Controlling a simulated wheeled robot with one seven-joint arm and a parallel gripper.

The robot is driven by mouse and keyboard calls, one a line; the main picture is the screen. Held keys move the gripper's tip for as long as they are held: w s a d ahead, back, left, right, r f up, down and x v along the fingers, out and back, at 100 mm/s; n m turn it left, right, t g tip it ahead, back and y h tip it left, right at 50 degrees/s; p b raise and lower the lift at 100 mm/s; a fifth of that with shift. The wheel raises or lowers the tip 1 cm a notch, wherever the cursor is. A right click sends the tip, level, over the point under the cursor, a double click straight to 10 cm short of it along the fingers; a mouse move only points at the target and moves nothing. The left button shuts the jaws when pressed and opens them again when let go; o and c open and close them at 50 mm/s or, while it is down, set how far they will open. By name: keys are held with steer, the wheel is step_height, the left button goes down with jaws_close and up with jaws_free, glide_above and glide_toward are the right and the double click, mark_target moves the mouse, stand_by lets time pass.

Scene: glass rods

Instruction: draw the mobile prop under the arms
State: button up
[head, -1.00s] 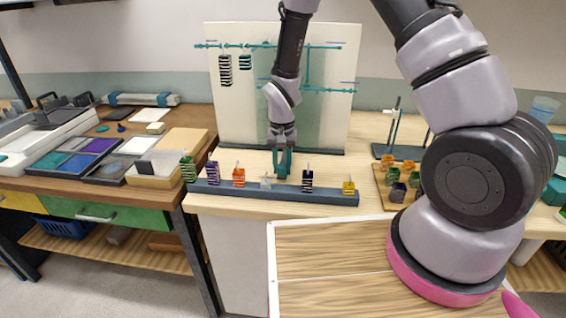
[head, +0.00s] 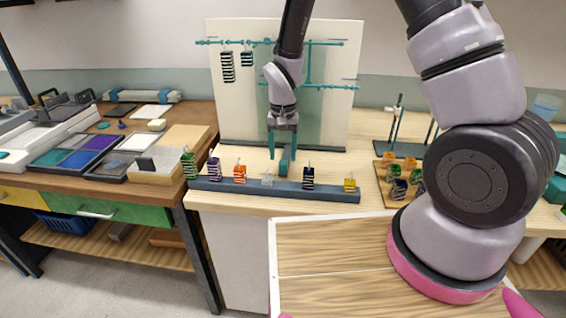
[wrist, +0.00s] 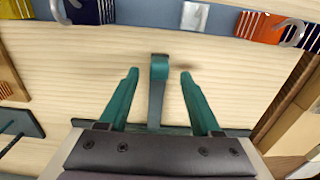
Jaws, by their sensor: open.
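My gripper (head: 283,155) is open above the pale wooden bench, between the upright board and the front rail. A teal-topped upright piece, perhaps the prop (head: 284,164), stands between and just below its fingertips. In the wrist view this prop (wrist: 158,75) is between my gripper's two teal fingers (wrist: 158,76), with a gap on each side. The board carries teal arms: an upper bar (head: 325,43) and a lower bar (head: 330,88). A long black-and-white striped piece (head: 227,67) and a shorter one (head: 246,59) hang from the upper bar at left.
A dark blue rail (head: 330,195) in front holds hooked pieces: green (head: 189,166), purple (head: 214,170), orange (head: 239,173), clear (head: 267,179), navy (head: 308,178) and yellow (head: 349,185). A wooden block of small coloured pieces (head: 393,184) lies right. Trays (head: 75,150) lie on the left table.

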step_height(320, 180, up, 6)
steer(key=shift+r, duration=0.25)
steer(key=s+d+r+m+t+y, duration=0.1)
steer(key=d+r, duration=0.4)
steer(key=r, duration=0.5)
steer(key=s+d+r+t+y, duration=0.1)
steer(key=s+d+r+t, duration=0.1)
steer(key=d+r, duration=0.55)
steer(key=s+d+r+m+t, duration=0.1)
steer(key=s+d+r+t, duration=0.3)
steer(key=s+r, duration=0.9)
steer(key=d, duration=0.3)
steer(key=shift+d+r, duration=0.15)
steer(key=shift+r, duration=0.05)
